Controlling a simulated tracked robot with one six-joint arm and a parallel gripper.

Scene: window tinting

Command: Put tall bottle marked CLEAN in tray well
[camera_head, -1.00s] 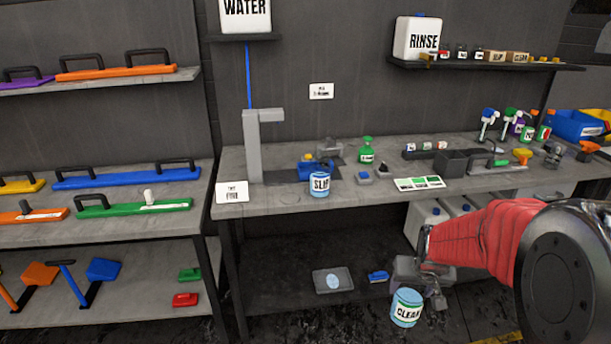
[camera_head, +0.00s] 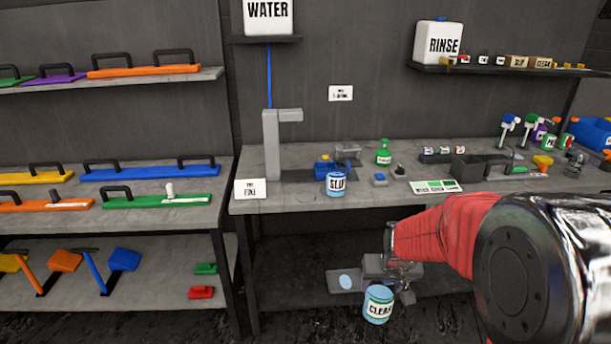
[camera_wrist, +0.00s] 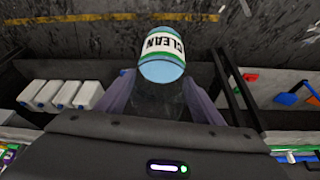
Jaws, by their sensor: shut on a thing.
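A light blue round bottle marked CLEAN (camera_head: 378,306) hangs in my gripper (camera_head: 398,285), low in front of the workbench's lower shelf. In the wrist view the bottle (camera_wrist: 162,68) sits between my gripper's two fingers (camera_wrist: 158,98), its label upside down in the picture. The fingers are closed on it. I cannot tell which spot is the well.
A similar blue bottle (camera_head: 337,184), its label seemingly SLIP, stands on the workbench (camera_head: 280,203) beside a grey tap. A faint ring marks bare bench to its left. Grey bins, spray bottles and a green bottle (camera_head: 384,152) stand farther right. The bench leg (camera_head: 250,285) stands left.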

